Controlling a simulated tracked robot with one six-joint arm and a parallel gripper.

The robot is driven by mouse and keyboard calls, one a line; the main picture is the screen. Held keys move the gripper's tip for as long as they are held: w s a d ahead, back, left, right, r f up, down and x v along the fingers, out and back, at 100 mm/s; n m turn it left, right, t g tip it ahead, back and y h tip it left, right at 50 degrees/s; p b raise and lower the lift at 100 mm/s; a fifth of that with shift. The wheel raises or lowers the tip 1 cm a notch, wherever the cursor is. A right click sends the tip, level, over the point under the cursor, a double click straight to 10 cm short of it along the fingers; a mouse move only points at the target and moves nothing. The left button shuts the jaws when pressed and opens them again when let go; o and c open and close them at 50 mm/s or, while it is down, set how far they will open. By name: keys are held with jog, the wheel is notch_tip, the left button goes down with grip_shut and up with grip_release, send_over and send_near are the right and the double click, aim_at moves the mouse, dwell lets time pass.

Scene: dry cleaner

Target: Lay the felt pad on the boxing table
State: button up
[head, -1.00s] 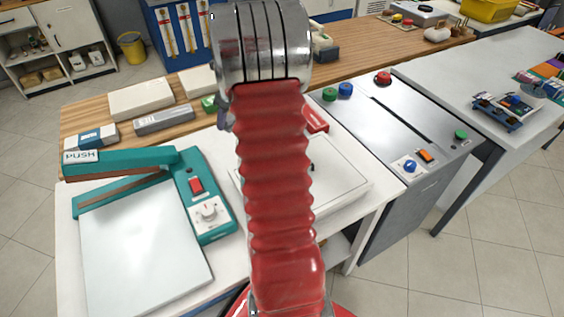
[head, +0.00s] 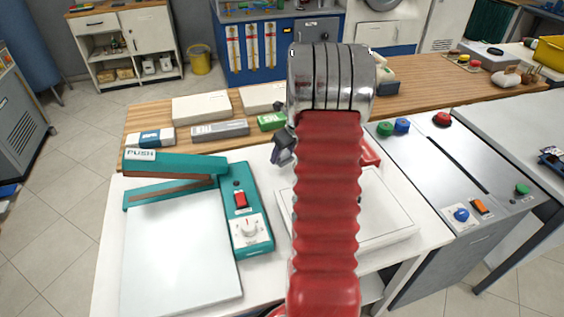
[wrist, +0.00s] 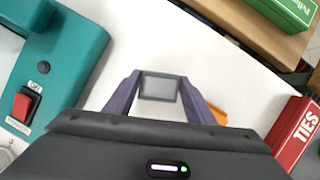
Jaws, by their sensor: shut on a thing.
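My gripper (wrist: 159,92) has purple fingers closed on the two sides of a small grey rectangular pad (wrist: 160,87), which looks like the felt pad. They are over a white tabletop in the wrist view. In the head view my gripper (head: 283,147) shows at the left of my red arm, above the white table (head: 108,262), and the pad cannot be made out. The wooden counter (head: 420,80) behind carries several boxes. No label shows which surface is the boxing table.
A teal press (head: 255,215) marked PUSH stands left of my gripper. A white flat-topped unit (head: 385,215) is partly behind my arm. A red TIES box (wrist: 297,135) and a green box (head: 271,121) are close by. A grey console (head: 440,150) stands to the right.

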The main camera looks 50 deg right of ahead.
aim_at(283, 160)
jog(key=shift+f, duration=1.7)
jog(key=shift+f, duration=0.1)
jog(key=o, duration=1)
jog(key=v, duration=1.2)
jog(key=shift+a, duration=0.1)
jog(key=shift+a, duration=0.1)
